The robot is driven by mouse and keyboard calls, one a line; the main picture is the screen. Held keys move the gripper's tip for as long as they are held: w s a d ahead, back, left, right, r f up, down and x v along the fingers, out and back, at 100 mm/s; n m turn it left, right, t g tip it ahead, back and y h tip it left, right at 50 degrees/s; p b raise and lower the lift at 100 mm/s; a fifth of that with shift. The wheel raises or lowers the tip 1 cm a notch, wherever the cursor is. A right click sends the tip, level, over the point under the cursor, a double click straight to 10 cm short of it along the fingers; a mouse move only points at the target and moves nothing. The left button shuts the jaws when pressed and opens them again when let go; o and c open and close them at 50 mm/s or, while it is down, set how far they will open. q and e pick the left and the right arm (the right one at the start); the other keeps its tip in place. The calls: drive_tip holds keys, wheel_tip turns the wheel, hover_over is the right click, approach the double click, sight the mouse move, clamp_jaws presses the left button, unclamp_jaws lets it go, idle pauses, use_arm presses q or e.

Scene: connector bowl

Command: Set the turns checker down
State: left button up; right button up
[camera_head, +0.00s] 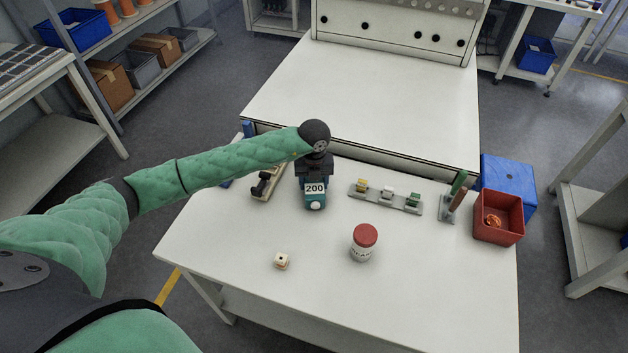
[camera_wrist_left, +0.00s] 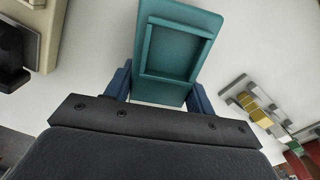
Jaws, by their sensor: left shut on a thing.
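The turns checker (camera_head: 315,200) is a teal block with a white "200" label and a pale round end, at the back middle of the white table. My left gripper (camera_head: 315,176) is shut on it from above. In the left wrist view the teal body (camera_wrist_left: 178,48) with its recessed square face sits between the blue fingers (camera_wrist_left: 158,90). I cannot tell whether its underside touches the table. My right gripper is not in view.
A beige-and-black tool (camera_head: 264,184) lies just left of the checker. A rack with yellow, white and green connectors (camera_head: 386,197) is to its right.

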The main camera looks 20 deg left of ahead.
use_arm(q)
drive_tip(key=shift+f, duration=0.3)
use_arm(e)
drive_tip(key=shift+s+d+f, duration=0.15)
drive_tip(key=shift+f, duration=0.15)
use_arm(q)
drive_tip(key=shift+f, duration=0.15)
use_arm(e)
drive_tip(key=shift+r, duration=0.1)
use_arm(q)
drive_tip(key=o, duration=1.1)
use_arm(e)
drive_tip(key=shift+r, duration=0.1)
